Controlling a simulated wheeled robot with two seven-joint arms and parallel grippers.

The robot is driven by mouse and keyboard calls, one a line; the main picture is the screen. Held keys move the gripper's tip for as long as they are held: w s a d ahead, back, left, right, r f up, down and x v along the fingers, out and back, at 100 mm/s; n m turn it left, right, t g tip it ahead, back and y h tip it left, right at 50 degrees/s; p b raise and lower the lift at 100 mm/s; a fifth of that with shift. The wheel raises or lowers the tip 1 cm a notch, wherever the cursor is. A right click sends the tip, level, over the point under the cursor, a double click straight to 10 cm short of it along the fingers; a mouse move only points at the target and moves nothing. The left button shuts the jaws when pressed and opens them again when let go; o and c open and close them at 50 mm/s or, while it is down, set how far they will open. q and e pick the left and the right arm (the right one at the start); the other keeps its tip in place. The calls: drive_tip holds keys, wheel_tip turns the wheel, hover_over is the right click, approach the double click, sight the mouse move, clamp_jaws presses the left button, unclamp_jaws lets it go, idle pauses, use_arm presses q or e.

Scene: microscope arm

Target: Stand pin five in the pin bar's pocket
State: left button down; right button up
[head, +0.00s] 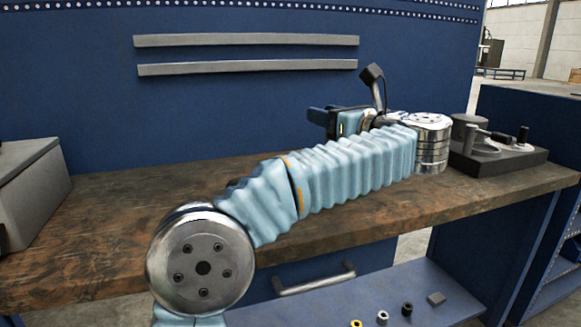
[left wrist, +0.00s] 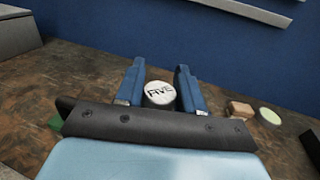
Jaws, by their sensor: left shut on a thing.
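Pin five (left wrist: 159,94) shows in the left wrist view as a round pale cap marked "FIVE". It sits between the two blue fingers of my left gripper (left wrist: 158,78), which is shut on it. The lower part of the pin is hidden behind the gripper's dark front plate. In the head view my left gripper (head: 322,117) shows partly, behind my pale blue sleeved arm and above the bench; the pin cannot be made out there. I cannot make out the pin bar or its pocket in either view. My right gripper is not in view.
A wooden-topped bench (head: 95,245) runs across, with a grey box (head: 30,190) at left. A dark base with metal parts (head: 500,160) stands at right. A tan block (left wrist: 240,109) and a pale green disc (left wrist: 270,116) lie right of the gripper. A blue panel (head: 200,110) rises behind.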

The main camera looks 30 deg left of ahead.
use_arm(q)
drive_tip(key=a+f, duration=0.2)
drive_tip(key=f, duration=0.1)
drive_tip(key=a+f, duration=0.2)
drive_tip(key=f, duration=0.1)
drive_tip(key=s+a+f, duration=0.1)
drive_tip(key=a+f, duration=0.2)
drive_tip(key=f, duration=0.1)
drive_tip(key=shift+a+p, duration=0.1)
drive_tip(key=shift+p, duration=0.25)
